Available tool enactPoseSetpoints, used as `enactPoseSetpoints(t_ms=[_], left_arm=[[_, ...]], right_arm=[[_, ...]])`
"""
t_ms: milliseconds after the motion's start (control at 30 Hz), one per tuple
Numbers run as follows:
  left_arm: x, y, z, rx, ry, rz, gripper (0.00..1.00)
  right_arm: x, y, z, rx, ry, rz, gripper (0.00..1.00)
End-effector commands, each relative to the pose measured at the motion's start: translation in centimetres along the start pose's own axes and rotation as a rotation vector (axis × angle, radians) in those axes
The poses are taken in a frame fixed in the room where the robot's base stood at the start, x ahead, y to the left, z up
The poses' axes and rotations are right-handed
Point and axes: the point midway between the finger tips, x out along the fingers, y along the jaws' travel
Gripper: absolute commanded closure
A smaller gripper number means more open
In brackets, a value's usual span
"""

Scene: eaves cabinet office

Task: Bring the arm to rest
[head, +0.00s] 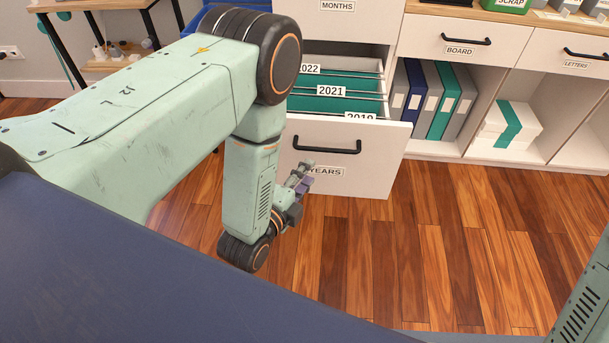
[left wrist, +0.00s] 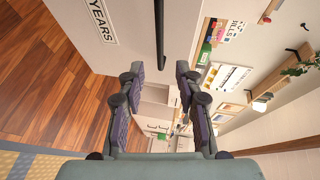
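My left arm comes in from the left and bends down in front of the cabinet. My left gripper (head: 302,179) hangs in front of the open YEARS drawer (head: 380,172), below its black handle (head: 328,148). In the left wrist view the two fingers of my left gripper (left wrist: 160,76) stand apart with nothing between them. The handle (left wrist: 159,35) and the drawer front (left wrist: 112,52) lie beyond the fingertips, and I see no contact. My right gripper is not in view; only a piece of my right arm shows at the lower right.
The drawer sticks out and holds hanging files (head: 335,104) labelled 2022, 2021 and 2019. Shut BOARD (head: 463,40) and LETTERS drawers are to the right, above binders (head: 442,100) and a white box with a teal band (head: 510,125). The wooden floor (head: 440,240) in front is clear.

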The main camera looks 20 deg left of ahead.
Motion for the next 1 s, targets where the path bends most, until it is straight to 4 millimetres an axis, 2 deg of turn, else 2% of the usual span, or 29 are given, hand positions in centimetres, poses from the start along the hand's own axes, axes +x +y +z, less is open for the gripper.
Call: enactPoseSetpoints(t_ms=[500, 633, 767, 867, 1000], left_arm=[[-0.1, 0.0, 0.0, -0.004, 0.000, 0.000, 0.65], [-0.1, 0.6, 0.1, -0.092, -0.003, 0.027, 0.65], [-1.1, 3.9, 0.3, -0.324, -0.046, 0.177, 0.65], [-3.4, 7.4, 0.8, -0.535, -0.134, 0.344, 0.65], [-8.3, 11.6, 1.5, -0.822, -0.335, 0.563, 0.65]], right_arm=[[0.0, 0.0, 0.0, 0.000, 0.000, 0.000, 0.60], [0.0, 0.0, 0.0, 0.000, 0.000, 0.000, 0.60], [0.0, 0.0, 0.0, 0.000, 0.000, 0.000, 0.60], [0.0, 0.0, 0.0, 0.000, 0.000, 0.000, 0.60], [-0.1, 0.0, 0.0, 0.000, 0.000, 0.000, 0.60]])
